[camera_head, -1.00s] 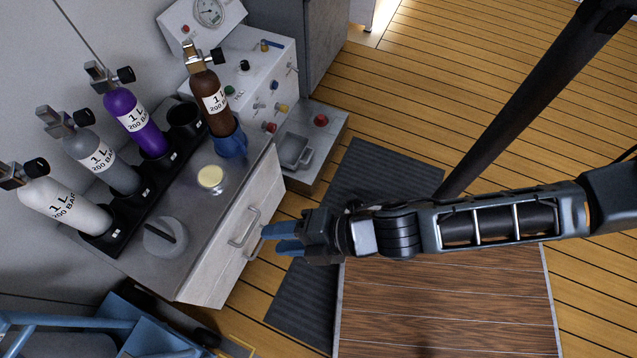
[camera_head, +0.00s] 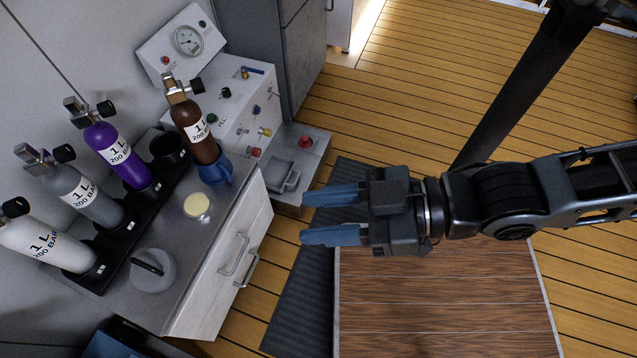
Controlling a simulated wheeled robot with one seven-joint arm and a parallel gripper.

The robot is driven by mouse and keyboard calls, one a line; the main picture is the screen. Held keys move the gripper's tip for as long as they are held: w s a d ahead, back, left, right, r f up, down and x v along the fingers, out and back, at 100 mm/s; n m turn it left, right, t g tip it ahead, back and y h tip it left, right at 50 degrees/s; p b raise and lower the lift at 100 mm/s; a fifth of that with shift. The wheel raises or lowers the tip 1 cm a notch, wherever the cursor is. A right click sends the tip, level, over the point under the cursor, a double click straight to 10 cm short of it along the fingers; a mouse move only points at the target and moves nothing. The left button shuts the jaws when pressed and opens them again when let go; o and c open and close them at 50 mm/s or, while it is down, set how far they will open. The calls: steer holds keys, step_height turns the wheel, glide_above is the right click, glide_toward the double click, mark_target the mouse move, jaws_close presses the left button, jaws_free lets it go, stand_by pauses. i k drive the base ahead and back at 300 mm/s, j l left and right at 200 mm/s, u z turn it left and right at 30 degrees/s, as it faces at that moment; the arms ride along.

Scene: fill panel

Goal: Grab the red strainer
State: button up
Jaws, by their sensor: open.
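I can make out no red strainer in the head view. The red things that show are small: a round red knob (camera_head: 305,141) on the low grey unit, and red knobs on the white panel. My gripper (camera_head: 305,217) has two blue fingers pointing left, spread apart with nothing between them. It is right of the counter, above the dark mat and floor, and apart from everything around it.
Several labelled bottles stand in a black rack (camera_head: 120,250) on the counter. A brown bottle (camera_head: 196,128) stands in a blue holder (camera_head: 216,170). A yellow disc (camera_head: 197,205) and a grey round lid (camera_head: 152,271) lie nearer. Drawer handles (camera_head: 233,254) stick out toward my gripper.

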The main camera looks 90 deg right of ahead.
mark_target(305, 142)
steer(key=k+j+z, duration=0.15)
steer(key=k+z, duration=0.25)
steer(key=k, duration=0.15)
steer(key=z, duration=1.2)
steer(key=i+u, duration=0.35)
steer(key=i, duration=0.25)
steer(key=i+l+u, duration=0.2)
steer(key=i+u, duration=0.2)
steer(key=i, duration=0.15)
